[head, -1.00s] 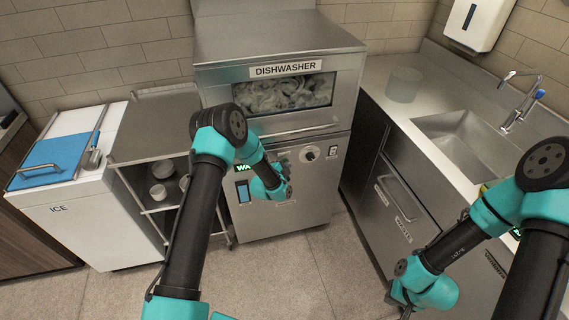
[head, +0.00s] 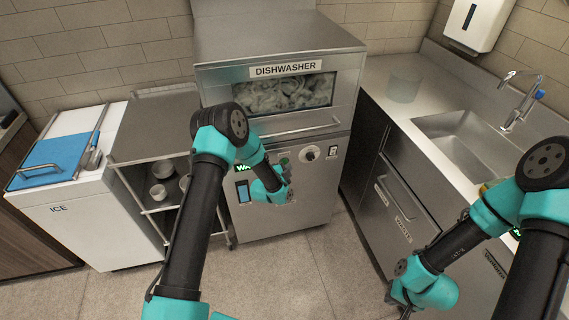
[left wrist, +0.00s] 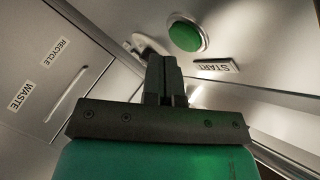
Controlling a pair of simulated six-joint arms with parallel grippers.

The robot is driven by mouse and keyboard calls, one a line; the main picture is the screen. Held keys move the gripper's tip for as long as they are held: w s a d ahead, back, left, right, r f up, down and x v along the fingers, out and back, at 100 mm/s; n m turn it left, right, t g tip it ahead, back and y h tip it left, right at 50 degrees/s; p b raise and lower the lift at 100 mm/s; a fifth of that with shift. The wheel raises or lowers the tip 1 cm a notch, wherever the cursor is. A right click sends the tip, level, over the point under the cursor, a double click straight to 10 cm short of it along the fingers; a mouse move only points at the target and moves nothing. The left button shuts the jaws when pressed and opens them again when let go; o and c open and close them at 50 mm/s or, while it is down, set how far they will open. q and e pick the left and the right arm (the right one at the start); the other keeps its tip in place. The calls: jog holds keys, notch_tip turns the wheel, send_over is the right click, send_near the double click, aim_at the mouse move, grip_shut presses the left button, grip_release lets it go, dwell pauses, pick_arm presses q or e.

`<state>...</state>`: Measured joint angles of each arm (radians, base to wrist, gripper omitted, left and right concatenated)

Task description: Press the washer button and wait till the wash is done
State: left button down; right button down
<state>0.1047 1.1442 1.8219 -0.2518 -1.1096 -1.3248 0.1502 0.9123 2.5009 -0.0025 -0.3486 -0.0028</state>
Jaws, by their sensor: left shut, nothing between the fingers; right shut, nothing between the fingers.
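The dishwasher (head: 213,85) stands at the back centre, its window (head: 284,95) filled with whitish foam or steam. A green lit display (head: 243,168) on its front reads "WA", the rest hidden by my left arm. The green button (left wrist: 185,37) with a START label (left wrist: 216,67) shows clear in the left wrist view. My left gripper (left wrist: 164,62) is shut and empty, its tips just beside and below the button in that picture; I see no clear contact. My right gripper (head: 393,298) is shut, low by the right counter.
A white ice bin (head: 85,222) and a steel cart (head: 150,125) with several bowls stand at left. At right, a counter with a sink (head: 470,140), a clear container (head: 404,85) and the recycle and waste fronts (head: 395,215). The floor in front is bare.

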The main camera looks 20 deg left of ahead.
pick_arm(q)
jog(key=shift+s+d, duration=0.1)
jog(key=shift+s, duration=0.05)
jog(key=s, duration=0.1)
jog(key=s+d, duration=0.2)
jog(key=s, duration=0.1)
jog(key=shift+d, duration=0.25)
dwell(0.5)
jog(key=shift+s, duration=0.1)
dwell(0.5)
jog(key=s+a+f+n+g, duration=0.1)
jog(key=s+n+g, duration=0.6)
jog(key=s, duration=1)
jog(key=s+a+f+n+g, duration=0.1)
jog(key=s+f+n+g, duration=0.2)
jog(key=s, duration=1.4)
jog(key=n+g, duration=0.4)
jog(key=n, duration=0.2)
jog(key=shift+s+a+f+h, duration=0.25)
jog(key=shift+a+h, duration=0.05)
jog(key=shift+a, duration=0.1)
